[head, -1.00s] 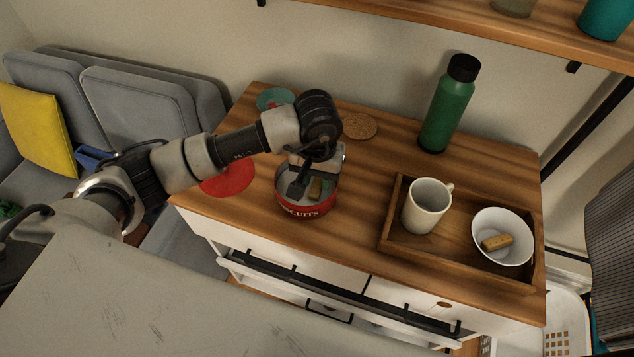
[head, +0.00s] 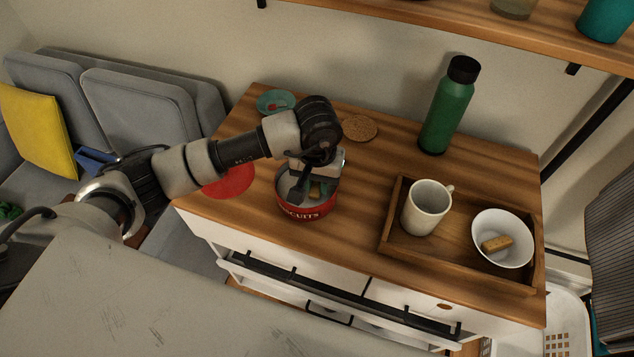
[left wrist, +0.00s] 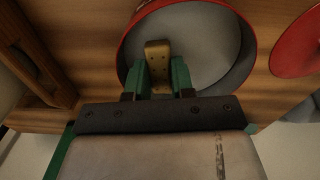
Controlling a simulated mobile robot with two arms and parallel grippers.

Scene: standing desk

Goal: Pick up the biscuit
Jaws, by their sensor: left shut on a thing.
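A red tin marked as biscuits (head: 306,211) stands open on the wooden top; it also shows in the left wrist view (left wrist: 245,30). A tan biscuit (left wrist: 158,48) is between the green fingertips of my left gripper (left wrist: 159,75), which is shut on it, over the tin's pale inside. In the head view my left gripper (head: 312,188) reaches down into the tin, and its fingers partly hide the biscuit (head: 315,190). Another biscuit (head: 496,244) lies in a white bowl (head: 486,222) at the right. My right gripper is not in view.
A wooden tray (head: 450,268) holds the bowl and a cream mug (head: 426,208). A green bottle (head: 447,108) stands behind it. A red lid (head: 229,181) lies left of the tin. A cork coaster (head: 360,128) and a teal dish (head: 275,101) are farther back.

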